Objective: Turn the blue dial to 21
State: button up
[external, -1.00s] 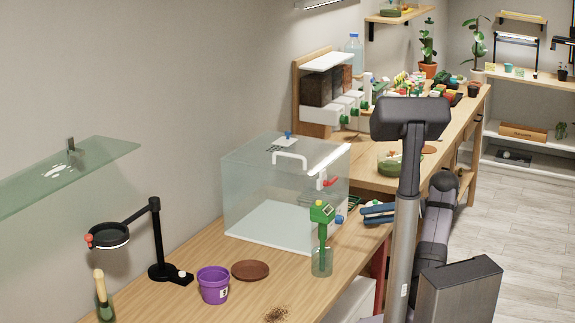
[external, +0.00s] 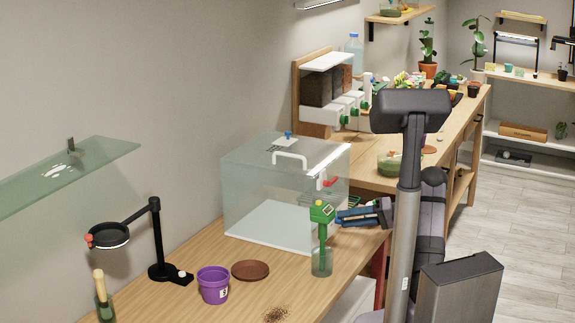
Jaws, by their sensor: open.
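The glass case (external: 262,190) stands on the wooden bench, with a white handle and a red lever (external: 330,182) at its right end. My gripper (external: 341,217), with blue fingers, reaches leftward to the lower part of that end. It is open. The blue dial low on that end is now hidden at the fingertips. I cannot tell whether the fingers touch it, and no scale or number is readable. A small blue part (external: 288,134) sits on top of the case.
A green meter (external: 321,212) stands in a glass jar (external: 322,262) just left of and in front of my gripper. A purple pot (external: 213,285), a brown saucer (external: 250,270) and a black lamp (external: 156,240) stand nearer. Bare bench lies around the spilled soil (external: 276,314).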

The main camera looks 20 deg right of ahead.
grip_shut()
jog(key=shift+f+m+b, duration=0.15)
jog(key=shift+m+b, duration=0.25)
jog(key=shift+y, duration=0.3)
grip_release()
jog(key=shift+d, duration=0.15)
jog(key=shift+b+v, duration=0.85)
jog(key=shift+v, duration=2.75)
